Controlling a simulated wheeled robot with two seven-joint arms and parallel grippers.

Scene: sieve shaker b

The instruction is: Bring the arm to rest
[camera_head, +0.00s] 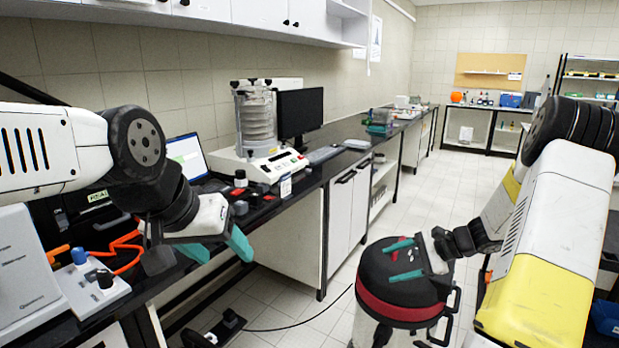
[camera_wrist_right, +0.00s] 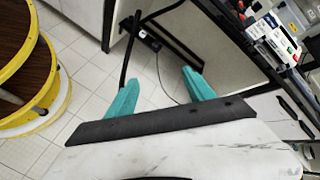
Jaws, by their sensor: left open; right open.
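My left gripper (camera_head: 217,247) is open and empty beside the front edge of the black bench, its teal fingers pointing down and to the right. My right gripper (camera_head: 402,260) is open and empty, and in the head view it overlaps the lid of a black and red bin. In the right wrist view its two teal fingers (camera_wrist_right: 160,84) are spread apart with floor and a bench leg seen beyond them. The sieve shaker (camera_head: 256,125), a stack of clear sieves on a white base, stands on the bench, away from both grippers.
The black and red lidded bin (camera_head: 374,284) stands on the floor near my right gripper. A laptop (camera_head: 187,155), a monitor (camera_head: 300,112) and small bottles crowd the bench. A yellow-rimmed round object (camera_wrist_right: 52,92) is at left in the wrist view. The aisle floor (camera_head: 455,190) is clear.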

